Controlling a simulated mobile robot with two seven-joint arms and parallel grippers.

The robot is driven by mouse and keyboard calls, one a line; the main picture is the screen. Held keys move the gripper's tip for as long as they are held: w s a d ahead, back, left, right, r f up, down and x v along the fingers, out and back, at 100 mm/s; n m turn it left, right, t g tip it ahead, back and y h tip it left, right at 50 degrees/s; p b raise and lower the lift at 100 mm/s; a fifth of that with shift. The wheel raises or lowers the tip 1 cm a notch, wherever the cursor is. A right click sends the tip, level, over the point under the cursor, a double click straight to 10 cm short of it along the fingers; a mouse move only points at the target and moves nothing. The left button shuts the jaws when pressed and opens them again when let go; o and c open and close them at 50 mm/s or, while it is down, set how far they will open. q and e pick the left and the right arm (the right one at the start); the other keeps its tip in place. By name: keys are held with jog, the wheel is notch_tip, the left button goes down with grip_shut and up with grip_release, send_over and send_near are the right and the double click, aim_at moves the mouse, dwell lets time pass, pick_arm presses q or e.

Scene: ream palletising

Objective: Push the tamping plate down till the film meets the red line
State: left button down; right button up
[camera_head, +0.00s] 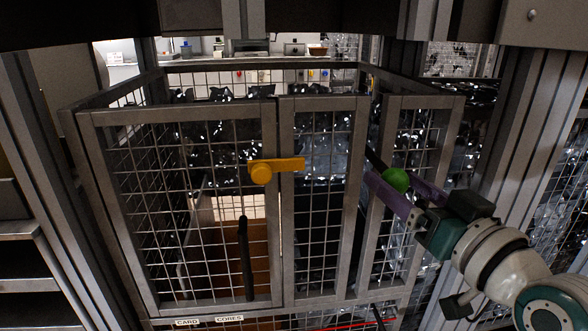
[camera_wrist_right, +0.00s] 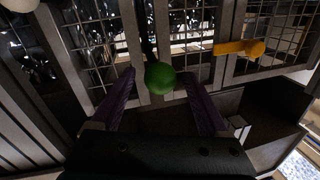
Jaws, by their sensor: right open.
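A green ball knob (camera_head: 397,180) sits at the end of a dark lever at the right side of a mesh cage (camera_head: 96,200). My right gripper (camera_head: 392,184) has its purple fingers open around the knob; contact is unclear. In the right wrist view the green knob (camera_wrist_right: 160,78) lies between the two spread fingertips (camera_wrist_right: 158,84). Dark, glinting film (camera_head: 225,150) shows behind the mesh. A thin red line (camera_head: 352,324) shows at the bottom edge, partly cut off. I cannot make out the tamping plate clearly. My left gripper is not in view.
The cage's two front doors look shut, with a yellow latch (camera_head: 275,170) across them. A black bar (camera_head: 246,258) stands upright on the left door. Brown board (camera_head: 262,240) shows inside. Grey posts (camera_head: 525,150) flank the cage. A counter with small items is behind.

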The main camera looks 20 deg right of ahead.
aim_at(380, 171)
jog(key=shift+w+b, duration=0.55)
jog(key=shift+w, duration=1.85)
jog(key=shift+d, duration=0.1)
grip_shut()
